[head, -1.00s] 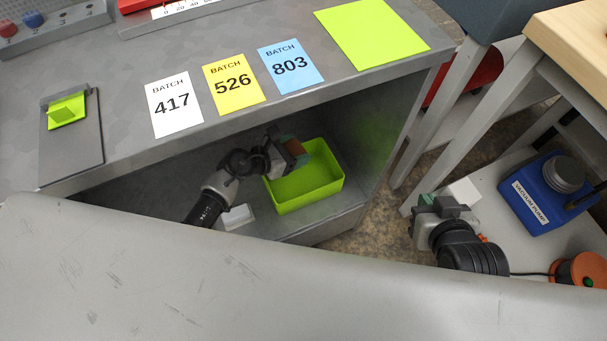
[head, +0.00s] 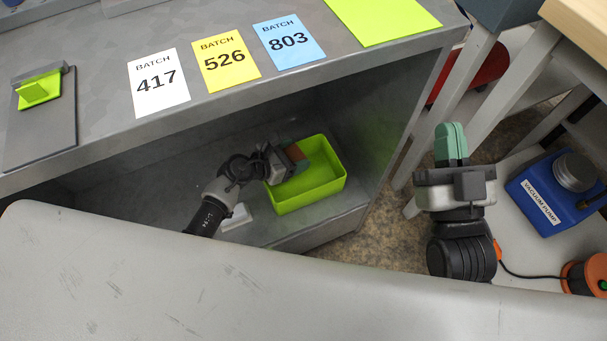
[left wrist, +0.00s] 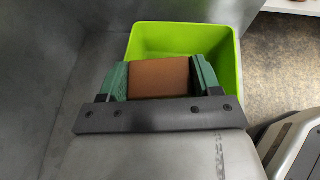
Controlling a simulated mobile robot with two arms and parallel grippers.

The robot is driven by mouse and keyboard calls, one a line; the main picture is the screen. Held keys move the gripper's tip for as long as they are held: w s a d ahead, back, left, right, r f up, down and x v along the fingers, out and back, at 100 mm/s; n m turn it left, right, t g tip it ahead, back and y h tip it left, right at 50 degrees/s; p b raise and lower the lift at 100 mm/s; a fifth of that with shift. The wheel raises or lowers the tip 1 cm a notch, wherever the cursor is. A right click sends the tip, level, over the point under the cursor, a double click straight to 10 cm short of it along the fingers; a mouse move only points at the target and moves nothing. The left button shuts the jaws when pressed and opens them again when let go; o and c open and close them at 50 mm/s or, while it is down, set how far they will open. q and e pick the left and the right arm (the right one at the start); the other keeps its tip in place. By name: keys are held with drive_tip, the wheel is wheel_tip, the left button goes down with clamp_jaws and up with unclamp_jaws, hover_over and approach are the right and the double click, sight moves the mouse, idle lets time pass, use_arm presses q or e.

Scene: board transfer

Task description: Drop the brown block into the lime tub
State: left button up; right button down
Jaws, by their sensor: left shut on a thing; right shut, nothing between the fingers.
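The brown block (left wrist: 158,78) is between the green fingers of my left gripper (left wrist: 160,72), which is shut on it. The lime tub (head: 338,186) stands on the lower shelf. In the left wrist view the tub (left wrist: 232,65) lies beyond and around the block, which overlaps its near side; its height over the rim is hard to tell. My right gripper (head: 451,140) is shut and empty, pointing up at the right.
The grey bench top (head: 100,130) overhangs the shelf, with batch cards such as the blue card (head: 288,42) on it. A small white piece (head: 236,218) lies left of the tub. A blue vacuum pump (head: 548,193) stands at the right.

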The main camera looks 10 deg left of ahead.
use_arm(q)
drive_tip(key=shift+f, duration=0.4)
use_arm(e)
drive_tip(key=shift+s+r+t+y, duration=0.15)
drive_tip(key=shift+s+r+t, duration=0.2)
drive_tip(key=shift+r+t, duration=0.25)
drive_tip(key=shift+s+r+t+y, duration=0.15)
drive_tip(key=shift+s+r+t, duration=0.2)
drive_tip(key=shift+r+t, duration=0.2)
use_arm(q)
drive_tip(key=o, duration=1)
use_arm(e)
drive_tip(key=shift+f, duration=0.1)
use_arm(q)
drive_tip(key=shift+s, duration=0.1)
